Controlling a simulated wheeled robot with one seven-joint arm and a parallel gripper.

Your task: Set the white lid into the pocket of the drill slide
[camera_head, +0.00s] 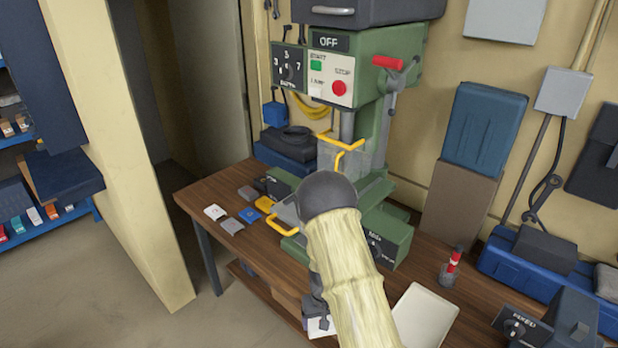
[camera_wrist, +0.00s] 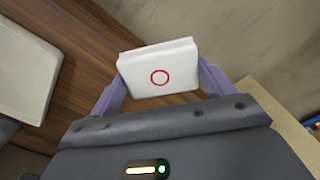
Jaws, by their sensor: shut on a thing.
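The white lid (camera_wrist: 158,58) is a square piece with a red ring on its face. It sits between the two purple fingers of my gripper (camera_wrist: 160,82), which is shut on its sides. In the head view my gripper (camera_head: 317,308) is low, at the bench's front edge, with a white edge of the lid (camera_head: 320,328) below it. The drill slide seems to be the grey plate with a yellow handle (camera_head: 283,226) at the green drill press's base. My arm hides much of it, so I cannot make out its pocket. It is apart from my gripper.
The green drill press (camera_head: 378,80) stands on the wooden bench (camera_head: 210,187). A white tray (camera_head: 425,316) and a red-topped post (camera_head: 453,264) stand at the right.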

